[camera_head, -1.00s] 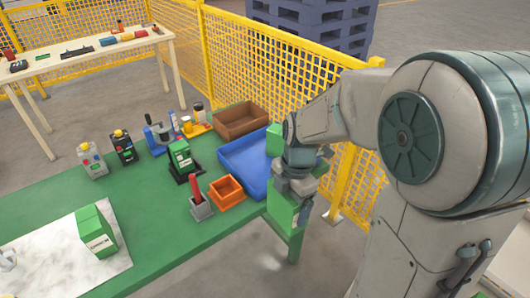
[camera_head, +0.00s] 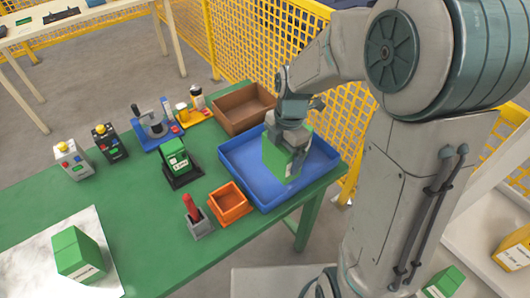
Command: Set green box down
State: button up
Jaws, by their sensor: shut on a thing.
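My gripper (camera_head: 291,138) is shut on a green box (camera_head: 277,160) with a white label on its side. The box is held upright over the blue tray (camera_head: 240,183) at the table's right end. Its lower end appears within the tray's outline; I cannot tell whether it touches the floor of the tray. More green shows just behind my gripper, and I cannot tell if it is the same box or another. My fingers are largely hidden by the wrist and box.
An orange bin (camera_head: 230,204) and a grey holder with a red handle (camera_head: 195,217) stand left of the tray. A brown bin (camera_head: 244,108) is behind it. Another green box (camera_head: 79,255) sits on a pale sheet at left. Yellow mesh fencing (camera_head: 335,110) runs behind the table.

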jog(key=shift+w+a+f+p, duration=0.35)
jog(key=shift+w+a+f, duration=0.6)
jog(key=shift+f, duration=0.5)
jog(key=shift+w+a+f+p, duration=0.35)
jog(key=shift+w+a+f, duration=0.35)
jog(key=shift+w+f, duration=0.6)
jog(key=shift+w+a+f+p, duration=0.35)
jog(key=shift+w+a+f, duration=0.5)
jog(key=shift+f, duration=0.75)
jog(key=shift+f, duration=0.25)
jog(key=o, duration=0.9)
jog(key=shift+r, duration=0.1)
